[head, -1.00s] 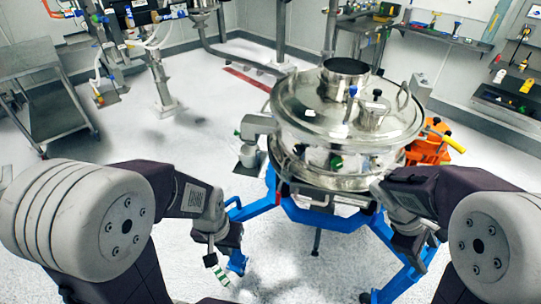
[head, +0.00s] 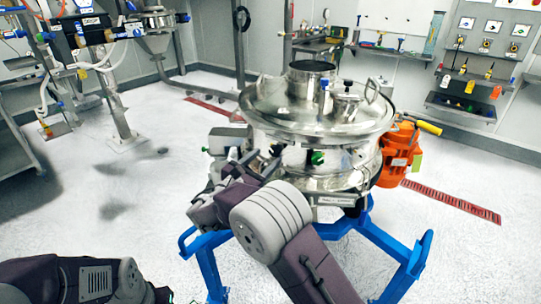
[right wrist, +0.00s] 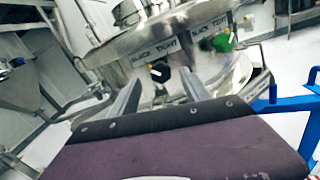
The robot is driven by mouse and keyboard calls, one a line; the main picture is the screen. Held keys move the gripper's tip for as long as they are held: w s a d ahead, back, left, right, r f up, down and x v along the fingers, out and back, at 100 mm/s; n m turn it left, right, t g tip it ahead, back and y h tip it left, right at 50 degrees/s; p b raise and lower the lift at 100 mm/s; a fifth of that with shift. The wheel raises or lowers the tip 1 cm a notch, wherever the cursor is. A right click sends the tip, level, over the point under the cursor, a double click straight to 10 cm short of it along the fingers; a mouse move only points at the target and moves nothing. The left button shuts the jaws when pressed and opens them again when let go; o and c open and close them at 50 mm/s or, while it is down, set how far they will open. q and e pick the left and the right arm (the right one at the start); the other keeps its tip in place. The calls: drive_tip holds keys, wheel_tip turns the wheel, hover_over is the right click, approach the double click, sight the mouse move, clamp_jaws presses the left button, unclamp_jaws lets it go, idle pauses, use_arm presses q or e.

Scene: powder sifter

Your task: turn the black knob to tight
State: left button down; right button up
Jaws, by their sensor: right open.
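The black knob (right wrist: 158,72) sits on the steel side of the sifter (head: 315,115). In the right wrist view it lies between my finger tips and a little beyond them, with white "BLACK" and "TIGHT" labels around it. In the head view it is small and dark (head: 277,150). My right gripper (right wrist: 157,78) is open and empty, its two grey fingers pointing at the knob; I cannot tell whether they touch it. In the head view this gripper is partly hidden at the sifter's left front. My left gripper is out of view; only its arm shows at the bottom left.
A green knob (head: 318,157) is to the right of the black one on the sifter. The blue stand (head: 210,270) carries the sifter, with an orange motor (head: 399,155) on its right. The floor at left is clear.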

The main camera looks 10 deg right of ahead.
sight(274, 153)
drive_tip(key=x, duration=0.4)
drive_tip(key=shift+w+d, duration=0.15)
clamp_jaws()
drive_tip(key=shift+f+m+b, duration=0.2)
drive_tip(key=shift+m+b, duration=0.3)
drive_tip(key=shift+b, duration=0.35)
drive_tip(key=m+b, duration=0.4)
drive_tip(key=b, duration=0.1)
drive_tip(key=m+b, duration=0.5)
drive_tip(key=b, duration=0.1)
drive_tip(key=m+b, duration=0.5)
drive_tip(key=b, duration=0.1)
drive_tip(key=shift+d+f, duration=0.1)
drive_tip(key=shift+f, duration=0.2)
drive_tip(key=shift+r+m+b, duration=0.15)
drive_tip(key=shift+m+b, duration=1.25)
drive_tip(key=shift+m, duration=0.1)
unclamp_jaws()
drive_tip(key=shift+r, duration=0.1)
